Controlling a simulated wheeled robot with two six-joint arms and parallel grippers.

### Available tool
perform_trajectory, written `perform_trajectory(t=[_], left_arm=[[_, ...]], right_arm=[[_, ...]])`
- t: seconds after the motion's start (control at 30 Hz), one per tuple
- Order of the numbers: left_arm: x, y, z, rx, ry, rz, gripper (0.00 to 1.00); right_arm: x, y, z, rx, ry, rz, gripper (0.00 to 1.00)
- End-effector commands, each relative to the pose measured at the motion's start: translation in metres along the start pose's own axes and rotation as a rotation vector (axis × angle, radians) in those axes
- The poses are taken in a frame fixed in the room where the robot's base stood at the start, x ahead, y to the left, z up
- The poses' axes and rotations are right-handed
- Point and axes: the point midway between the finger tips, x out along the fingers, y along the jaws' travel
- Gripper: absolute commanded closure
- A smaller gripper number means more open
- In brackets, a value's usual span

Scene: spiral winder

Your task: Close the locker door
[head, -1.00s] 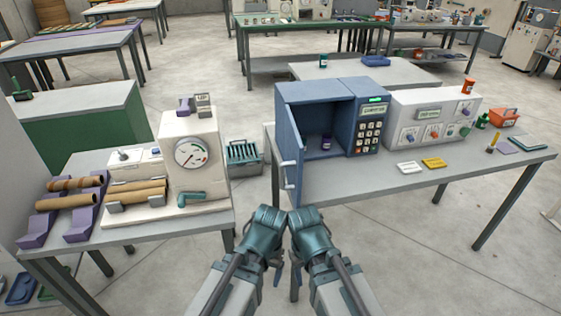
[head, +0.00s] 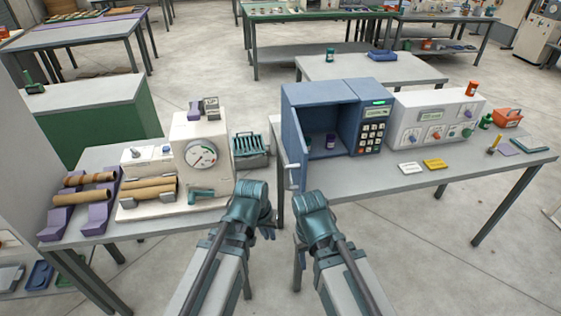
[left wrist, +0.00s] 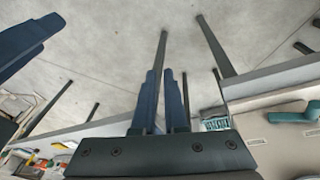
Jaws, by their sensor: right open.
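The blue locker (head: 318,97) stands on the right-hand table, with a keypad on its right part. Its door (head: 291,140) is open, swung out at the left side toward me, with a light handle (head: 291,166) near its free edge. A small purple jar (head: 330,141) is inside. My left gripper (head: 267,233) is in front of the gap between the tables, below and left of the door, touching nothing. In the left wrist view its fingers (left wrist: 163,95) are close together with nothing between them. My right gripper (head: 298,234) is open and empty before the right table's front edge; its fingertips are mostly hidden.
A white panel box (head: 432,118) stands right of the locker. White and yellow cards (head: 435,164) lie in front. On the left table (head: 100,232) are a dial machine (head: 201,145) and cardboard tubes (head: 148,190). The right table (head: 380,192) is clear before the locker.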

Motion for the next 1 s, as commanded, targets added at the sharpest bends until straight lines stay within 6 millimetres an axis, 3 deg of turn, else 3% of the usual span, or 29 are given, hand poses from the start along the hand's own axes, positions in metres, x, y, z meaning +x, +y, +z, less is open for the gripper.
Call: perform_trajectory(t=[0.03,0.1,0.2,0.4,0.73,1.0], left_arm=[[-0.035,-0.005,-0.025,-0.057,0.055,0.035,1.00],[-0.058,-0.013,-0.051,-0.130,0.132,0.084,1.00],[-0.087,-0.025,-0.082,-0.221,0.228,0.140,1.00],[-0.121,-0.045,-0.118,-0.338,0.349,0.204,1.00],[-0.120,-0.050,-0.126,-0.364,0.378,0.220,1.00],[-0.081,-0.045,-0.141,-0.362,0.377,0.219,1.00]], right_arm=[[-0.035,0.003,0.002,0.000,0.000,0.000,0.50],[-0.054,0.005,0.003,0.000,0.000,0.000,0.50],[-0.076,0.007,0.004,0.000,0.000,0.000,0.50],[-0.099,0.009,0.006,0.000,0.000,0.000,0.50],[-0.095,0.009,0.006,0.000,0.000,0.000,0.50],[-0.060,0.006,0.004,-0.002,0.000,0.000,0.50]])
